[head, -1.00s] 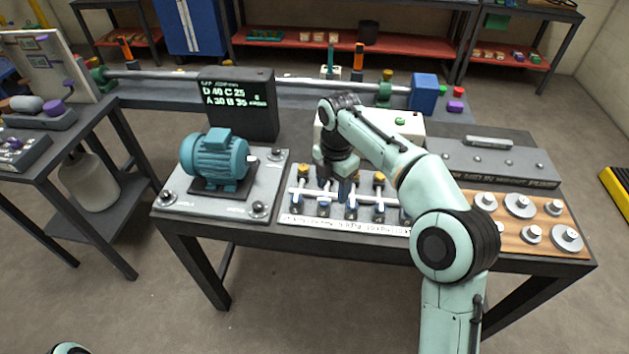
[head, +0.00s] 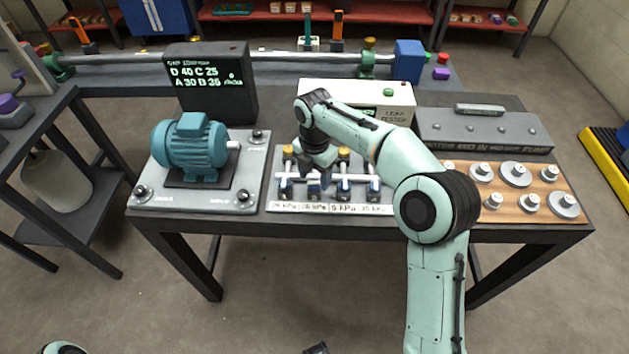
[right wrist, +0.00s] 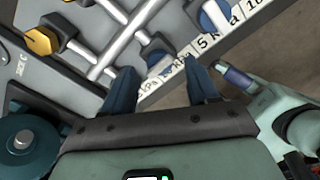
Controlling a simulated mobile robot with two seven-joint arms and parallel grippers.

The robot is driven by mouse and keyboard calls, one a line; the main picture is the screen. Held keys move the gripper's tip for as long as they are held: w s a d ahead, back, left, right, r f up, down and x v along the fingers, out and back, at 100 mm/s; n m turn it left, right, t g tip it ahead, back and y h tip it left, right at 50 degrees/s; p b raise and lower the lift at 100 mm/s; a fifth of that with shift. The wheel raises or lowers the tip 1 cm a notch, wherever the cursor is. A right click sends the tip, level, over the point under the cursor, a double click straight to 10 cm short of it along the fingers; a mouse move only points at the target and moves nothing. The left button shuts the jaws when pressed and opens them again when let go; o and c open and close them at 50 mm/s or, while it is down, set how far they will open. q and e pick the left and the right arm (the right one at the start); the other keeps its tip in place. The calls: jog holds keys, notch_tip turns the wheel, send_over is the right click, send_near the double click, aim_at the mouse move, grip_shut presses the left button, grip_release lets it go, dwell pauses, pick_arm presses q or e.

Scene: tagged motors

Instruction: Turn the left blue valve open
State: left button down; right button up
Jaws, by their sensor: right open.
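The valve panel (head: 272,190) lies at the front of the table, with white pipes, yellow knobs (head: 288,152) and a row of blue valves. The leftmost blue valve (head: 285,187) shows left of my right gripper (head: 316,178). The gripper points down over the row, near the second blue valve (head: 314,190). In the right wrist view its two dark fingers (right wrist: 160,88) are apart, with a blue valve (right wrist: 158,62) just beyond the gap. I cannot tell if they touch it. A dark tip at the bottom edge of the head view may be my left gripper (head: 317,348).
A teal motor (head: 190,145) on a grey plate stands left of the panel. A dark display box (head: 212,85) and a white tester box (head: 330,92) stand behind. Silver weights (head: 515,174) sit on a wooden board at right. The floor in front is clear.

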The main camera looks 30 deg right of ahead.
jog(key=shift+f, duration=1)
jog(key=c, duration=1)
jog(key=shift+c, duration=0.2)
